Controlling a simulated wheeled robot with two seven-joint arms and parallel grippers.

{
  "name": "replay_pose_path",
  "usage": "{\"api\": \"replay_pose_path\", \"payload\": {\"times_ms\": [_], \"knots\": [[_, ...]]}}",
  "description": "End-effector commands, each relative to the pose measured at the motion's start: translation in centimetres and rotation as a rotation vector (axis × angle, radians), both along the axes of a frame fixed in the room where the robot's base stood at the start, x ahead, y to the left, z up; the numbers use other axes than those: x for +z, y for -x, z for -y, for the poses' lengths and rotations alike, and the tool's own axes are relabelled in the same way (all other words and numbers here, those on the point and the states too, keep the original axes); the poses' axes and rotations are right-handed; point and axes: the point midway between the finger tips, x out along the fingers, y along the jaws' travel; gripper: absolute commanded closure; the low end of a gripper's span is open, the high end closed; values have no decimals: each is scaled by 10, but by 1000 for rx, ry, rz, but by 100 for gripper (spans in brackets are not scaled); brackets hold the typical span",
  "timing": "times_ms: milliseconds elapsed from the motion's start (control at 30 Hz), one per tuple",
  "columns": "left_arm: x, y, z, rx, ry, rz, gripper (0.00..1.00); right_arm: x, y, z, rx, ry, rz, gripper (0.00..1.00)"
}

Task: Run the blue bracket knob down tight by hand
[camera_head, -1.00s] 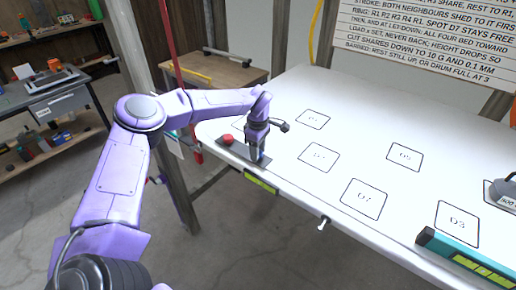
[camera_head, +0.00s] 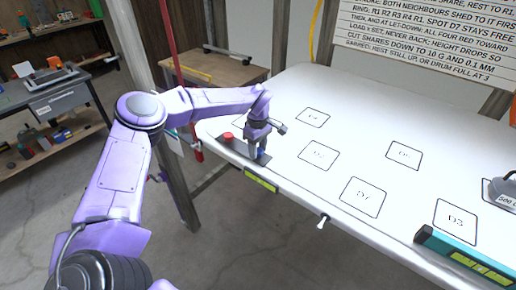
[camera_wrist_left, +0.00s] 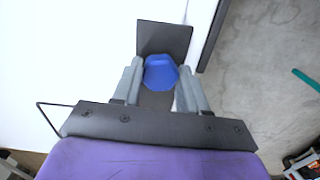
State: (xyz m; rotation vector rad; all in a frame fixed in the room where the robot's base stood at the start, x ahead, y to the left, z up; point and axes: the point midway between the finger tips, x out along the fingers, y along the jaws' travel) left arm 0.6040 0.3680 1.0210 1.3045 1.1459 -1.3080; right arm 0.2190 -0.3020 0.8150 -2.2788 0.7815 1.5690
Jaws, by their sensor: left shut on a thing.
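The blue bracket knob (camera_wrist_left: 160,73) shows in the left wrist view as a faceted blue top between the two grey fingers of my left gripper (camera_wrist_left: 160,88). The fingers are shut on its sides. Under it is a dark bracket plate (camera_wrist_left: 166,38). In the head view my left gripper (camera_head: 257,152) points down at the plate (camera_head: 236,146) on the table's left front edge, and only a bit of blue shows at its fingertips. The knob's lower side and thread are hidden. My right gripper is not in view.
A red knob (camera_head: 228,137) stands on the same plate, left of my gripper. The white table (camera_head: 300,90) has several marked squares. A grey weight (camera_head: 503,190) and a teal bar (camera_head: 465,254) are at the right. A wooden bench (camera_head: 215,70) stands behind.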

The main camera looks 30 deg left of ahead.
Motion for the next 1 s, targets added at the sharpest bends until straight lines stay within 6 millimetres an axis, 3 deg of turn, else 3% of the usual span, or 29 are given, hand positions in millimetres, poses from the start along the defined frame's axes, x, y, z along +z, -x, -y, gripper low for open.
{"api": "replay_pose_path", "payload": {"times_ms": [33,100,467,800,1000], "knots": [[3,-2,-2,3,-3,7,48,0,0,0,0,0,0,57],[2,-2,-2,2,-2,7,31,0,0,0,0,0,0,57],[9,-2,0,1,-1,6,31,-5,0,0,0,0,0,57],[84,-1,-2,3,-2,8,31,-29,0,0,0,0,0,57],[106,-1,-2,3,-1,5,31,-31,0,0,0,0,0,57]]}}
